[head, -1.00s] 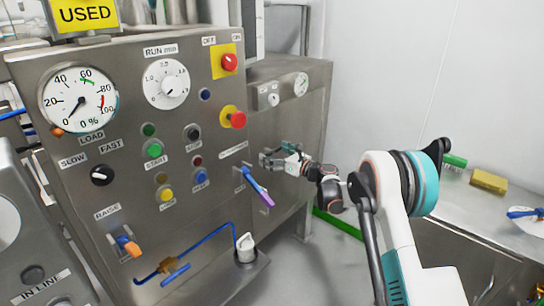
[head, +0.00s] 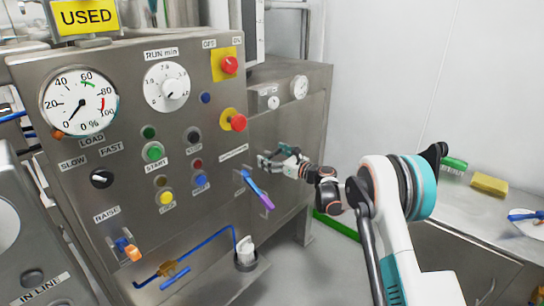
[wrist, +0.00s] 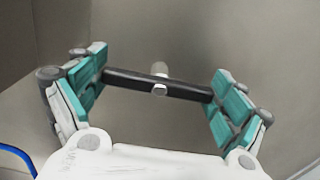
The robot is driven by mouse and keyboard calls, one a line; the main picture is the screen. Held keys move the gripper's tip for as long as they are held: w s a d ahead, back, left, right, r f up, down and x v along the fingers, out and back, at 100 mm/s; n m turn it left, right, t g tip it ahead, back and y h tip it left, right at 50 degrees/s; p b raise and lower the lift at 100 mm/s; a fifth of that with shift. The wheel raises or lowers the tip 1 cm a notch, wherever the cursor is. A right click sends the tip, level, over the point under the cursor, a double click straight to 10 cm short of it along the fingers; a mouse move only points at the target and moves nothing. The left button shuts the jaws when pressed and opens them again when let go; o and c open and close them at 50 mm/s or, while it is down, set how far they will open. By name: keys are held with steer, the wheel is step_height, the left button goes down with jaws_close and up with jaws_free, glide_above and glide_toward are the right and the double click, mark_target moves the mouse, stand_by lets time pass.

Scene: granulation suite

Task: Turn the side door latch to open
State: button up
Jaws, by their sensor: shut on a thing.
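The side door latch (wrist: 133,81) is a black bar on a pale round pivot, set against a grey metal panel (wrist: 190,35). In the wrist view it lies nearly level, its right end slightly lower. My gripper (wrist: 158,88) has its two teal-padded fingers at the bar's two ends and is shut on it. In the head view my gripper (head: 272,160) is at the side of the steel machine, right of the control panel. The latch is too small and covered there to make out.
A blue and purple handle (head: 258,190) sticks out of the panel just below and left of my gripper. A red knob on yellow (head: 237,122) is above it. A steel bench with a yellow sponge (head: 489,184) stands at the right.

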steer(key=n, duration=0.4)
steer(key=shift+n, duration=0.4)
steer(key=n, duration=0.4)
steer(key=shift+p, duration=0.35)
steer(key=n, duration=0.5)
steer(key=shift+f, duration=0.1)
steer(key=shift+s+n, duration=0.1)
steer(key=shift+n, duration=1.7)
steer(key=o, duration=0.8)
steer(key=shift+a, duration=0.1)
steer(key=v, duration=1.2)
